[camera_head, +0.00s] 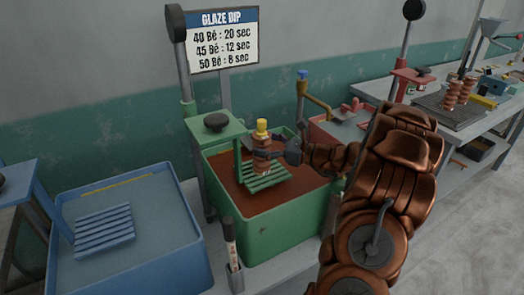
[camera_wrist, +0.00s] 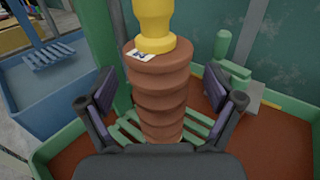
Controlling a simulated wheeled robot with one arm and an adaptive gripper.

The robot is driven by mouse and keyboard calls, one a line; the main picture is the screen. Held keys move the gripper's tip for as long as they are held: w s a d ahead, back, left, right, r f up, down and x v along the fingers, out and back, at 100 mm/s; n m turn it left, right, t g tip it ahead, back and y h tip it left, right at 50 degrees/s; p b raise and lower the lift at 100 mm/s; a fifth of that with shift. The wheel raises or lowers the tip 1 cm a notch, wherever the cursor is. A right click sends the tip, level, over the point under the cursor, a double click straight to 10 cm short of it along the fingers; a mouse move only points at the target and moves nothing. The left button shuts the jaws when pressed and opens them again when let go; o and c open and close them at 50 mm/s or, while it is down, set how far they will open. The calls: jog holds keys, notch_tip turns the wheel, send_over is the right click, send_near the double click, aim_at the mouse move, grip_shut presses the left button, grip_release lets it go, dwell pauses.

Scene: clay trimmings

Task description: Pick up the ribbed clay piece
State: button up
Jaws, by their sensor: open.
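The ribbed clay piece (camera_wrist: 158,90) is a brown stacked-ring cylinder with a yellow knob (camera_wrist: 154,25) on top and a small white tag (camera_wrist: 140,55) near its upper rim. It stands upright on a green slatted rack (camera_head: 264,177) in the green glaze tub (camera_head: 270,235). In the head view the clay piece (camera_head: 261,155) is partly covered by my gripper. My gripper (camera_wrist: 162,97) is open, with one finger on each side of the piece. Gaps show between the fingers and the clay in the wrist view.
Reddish-brown glaze (camera_head: 227,170) fills the green tub around the rack. A blue tub (camera_head: 190,262) with a blue slatted rack (camera_head: 104,231) stands to the left. A GLAZE DIP sign (camera_head: 222,40) and a brass tap (camera_head: 318,104) stand behind. Other ribbed pieces (camera_head: 459,92) stand on the right bench.

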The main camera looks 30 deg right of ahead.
jog(key=shift+w+a, duration=0.35)
jog(key=shift+w, duration=0.1)
jog(key=shift+c, duration=0.3)
grip_shut()
